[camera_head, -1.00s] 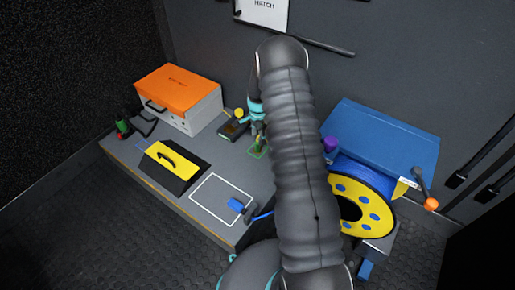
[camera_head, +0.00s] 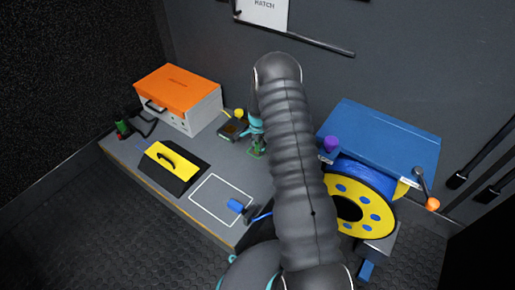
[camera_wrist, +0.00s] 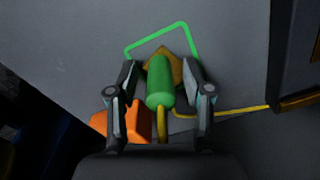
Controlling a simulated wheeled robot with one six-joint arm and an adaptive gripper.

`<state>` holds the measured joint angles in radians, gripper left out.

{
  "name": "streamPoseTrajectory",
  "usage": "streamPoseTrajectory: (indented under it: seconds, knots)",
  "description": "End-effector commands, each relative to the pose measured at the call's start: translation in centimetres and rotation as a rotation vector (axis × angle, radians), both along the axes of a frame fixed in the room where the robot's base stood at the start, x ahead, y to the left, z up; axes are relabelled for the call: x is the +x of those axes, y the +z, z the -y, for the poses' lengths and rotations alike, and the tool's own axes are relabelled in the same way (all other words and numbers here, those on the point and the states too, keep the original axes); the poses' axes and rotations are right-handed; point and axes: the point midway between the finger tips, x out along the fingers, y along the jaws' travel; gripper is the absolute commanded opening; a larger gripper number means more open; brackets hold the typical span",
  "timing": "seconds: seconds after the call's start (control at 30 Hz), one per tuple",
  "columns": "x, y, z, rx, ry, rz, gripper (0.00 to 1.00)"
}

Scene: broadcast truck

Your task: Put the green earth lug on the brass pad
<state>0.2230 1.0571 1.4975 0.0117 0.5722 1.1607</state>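The green earth lug (camera_wrist: 160,80) is a green cylinder with a brownish-gold diamond-shaped piece beyond its far end in the wrist view. In the head view the green lug (camera_head: 257,145) is small and partly hidden by my arm. My gripper (camera_wrist: 161,75) is open, with one finger on each side of the lug and visible gaps. It also shows just above the lug in the head view (camera_head: 257,137).
A yellow cable (camera_wrist: 235,112) runs right from the lug. An orange object (camera_wrist: 122,122) is beside my left finger. A blue cable reel (camera_head: 360,208) stands right of my arm.

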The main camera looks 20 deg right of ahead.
Motion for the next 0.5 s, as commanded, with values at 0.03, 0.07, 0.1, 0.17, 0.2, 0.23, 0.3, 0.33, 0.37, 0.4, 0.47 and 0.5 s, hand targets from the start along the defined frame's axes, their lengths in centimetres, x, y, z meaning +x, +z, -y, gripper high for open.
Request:
streamPoseTrajectory:
  seconds: [0.03, 0.07, 0.1, 0.17, 0.2, 0.23, 0.3, 0.33, 0.37, 0.4, 0.47, 0.5]
  knots:
    - [-0.01, 0.00, 0.00, 0.000, 0.000, 0.000, 0.33]
    - [-0.01, 0.01, 0.00, 0.000, 0.000, 0.000, 0.25]
    - [-0.01, 0.01, 0.00, 0.000, 0.000, 0.000, 0.15]
    - [-0.01, 0.01, -0.01, 0.000, 0.000, 0.000, 0.00]
    - [-0.01, 0.01, -0.01, 0.000, 0.000, 0.000, 0.00]
    - [-0.01, 0.01, -0.01, 0.000, 0.000, 0.000, 0.00]
    - [0.00, 0.02, 0.00, 0.000, 0.000, 0.000, 0.00]
    - [0.00, 0.02, 0.00, 0.000, 0.000, 0.000, 0.00]
    - [0.00, 0.02, 0.00, 0.000, 0.000, 0.000, 0.00]
    - [0.00, 0.02, 0.00, 0.000, 0.000, 0.000, 0.00]
    - [0.00, 0.04, 0.00, 0.000, 0.000, 0.000, 0.00]
    - [0.01, 0.09, 0.00, 0.000, 0.000, 0.000, 0.00]
